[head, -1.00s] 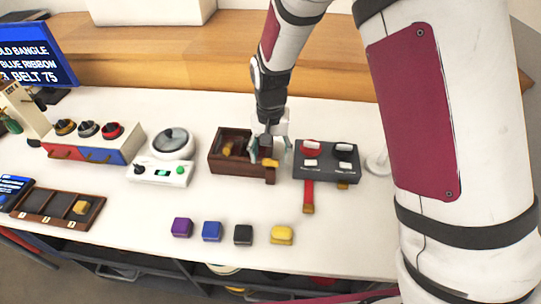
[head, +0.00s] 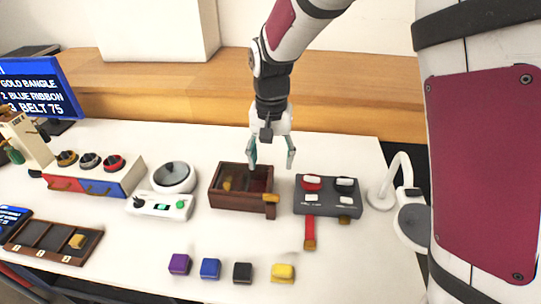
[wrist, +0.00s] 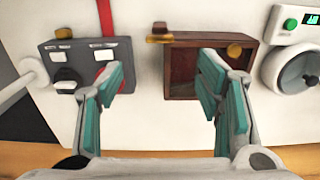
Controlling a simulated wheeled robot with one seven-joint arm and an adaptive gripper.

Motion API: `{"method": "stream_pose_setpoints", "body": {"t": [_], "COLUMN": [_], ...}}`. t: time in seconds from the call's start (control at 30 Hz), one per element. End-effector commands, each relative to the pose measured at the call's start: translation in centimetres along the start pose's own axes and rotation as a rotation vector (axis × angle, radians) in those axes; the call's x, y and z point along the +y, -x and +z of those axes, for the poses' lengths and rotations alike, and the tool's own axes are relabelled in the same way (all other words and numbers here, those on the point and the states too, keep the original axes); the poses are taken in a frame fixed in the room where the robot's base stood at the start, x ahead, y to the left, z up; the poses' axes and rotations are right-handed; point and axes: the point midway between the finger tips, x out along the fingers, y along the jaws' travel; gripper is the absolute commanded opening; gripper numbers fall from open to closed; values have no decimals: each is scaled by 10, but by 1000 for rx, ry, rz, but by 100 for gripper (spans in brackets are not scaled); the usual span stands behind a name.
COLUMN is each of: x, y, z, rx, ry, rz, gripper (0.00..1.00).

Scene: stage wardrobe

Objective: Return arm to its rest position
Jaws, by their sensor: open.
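My gripper (head: 271,153) is open and empty in the head view. Its teal-padded fingers hang spread above the back edge of the brown wooden box (head: 228,202), apart from it. In the wrist view my gripper (wrist: 165,100) also shows with its two fingers wide apart and nothing between them. The box (wrist: 183,72) is partly hidden there by one finger. A yellow piece (head: 227,184) lies inside the box, and its right front corner carries a brown and yellow latch-like part (head: 271,204).
A dark grey switch panel (head: 325,205) with a red strap (head: 309,230) stands right of the box. A white scale (head: 160,205) stands left. Purple, blue, black and yellow blocks (head: 283,273) line the front. A lamp (head: 392,190) stands at right, a wooden ledge (head: 180,90) behind.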

Motion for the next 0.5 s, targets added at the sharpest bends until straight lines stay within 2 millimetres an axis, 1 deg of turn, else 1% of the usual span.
{"method": "stream_pose_setpoints", "body": {"t": [0.17,0.27,0.37,0.5], "x": [1,8,24,57], "y": [1,13,38,82], "z": [0,4,14,39], "rx": [1,9,30,71], "ry": [0,3,13,38], "rz": [-1,-9,-27,-55], "gripper": [60,60,60,60]}}
